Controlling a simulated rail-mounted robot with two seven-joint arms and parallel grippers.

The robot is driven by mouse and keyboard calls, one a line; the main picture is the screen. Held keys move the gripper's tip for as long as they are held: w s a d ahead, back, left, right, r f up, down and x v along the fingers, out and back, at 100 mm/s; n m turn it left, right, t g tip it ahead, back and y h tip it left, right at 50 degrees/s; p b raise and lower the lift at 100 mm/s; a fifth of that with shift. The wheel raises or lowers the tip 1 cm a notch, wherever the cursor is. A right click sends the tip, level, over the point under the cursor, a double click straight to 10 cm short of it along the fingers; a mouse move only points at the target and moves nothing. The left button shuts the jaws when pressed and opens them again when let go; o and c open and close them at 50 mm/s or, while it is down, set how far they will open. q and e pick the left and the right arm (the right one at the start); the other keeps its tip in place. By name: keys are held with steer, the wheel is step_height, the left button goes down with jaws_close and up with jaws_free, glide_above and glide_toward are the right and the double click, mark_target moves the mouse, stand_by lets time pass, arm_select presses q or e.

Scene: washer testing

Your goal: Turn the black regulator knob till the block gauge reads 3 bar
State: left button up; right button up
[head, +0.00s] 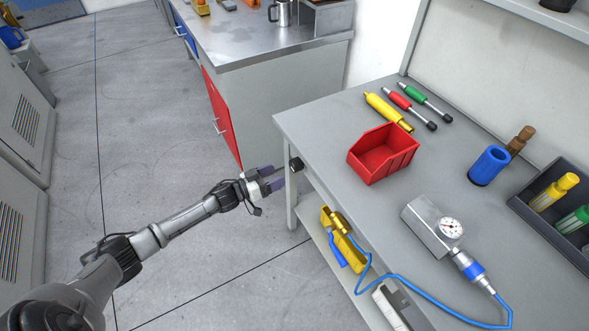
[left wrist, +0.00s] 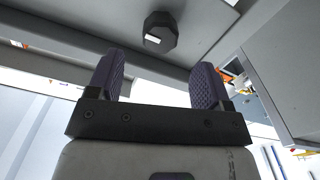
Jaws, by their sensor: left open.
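The black regulator knob (head: 297,164) sticks out from the front edge of the workbench at its left corner. In the left wrist view the knob (left wrist: 160,32) is a dark faceted piece with a white mark, beyond the fingertips and roughly centred between them. My left gripper (head: 278,178) is open and empty, just left of the knob, its purple pads apart and not touching it. In the left wrist view both fingers (left wrist: 158,66) show. The block gauge (head: 452,227) is a white dial on a metal block (head: 424,224) on the bench; its reading is too small to tell. My right gripper is not in view.
A red bin (head: 383,153) and several coloured tools lie on the workbench (head: 335,120). A blue hose (head: 425,294) runs from the block's fitting over the front edge to a yellow item (head: 343,241) on the lower shelf. Floor left of the bench is free.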

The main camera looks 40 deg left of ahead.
mark_target(291, 168)
arm_select(q)
steer(key=b+x, duration=0.2)
steer(key=x, duration=0.4)
steer(key=shift+w, duration=0.25)
steer(key=shift+x, duration=0.75)
steer(key=c, duration=0.9)
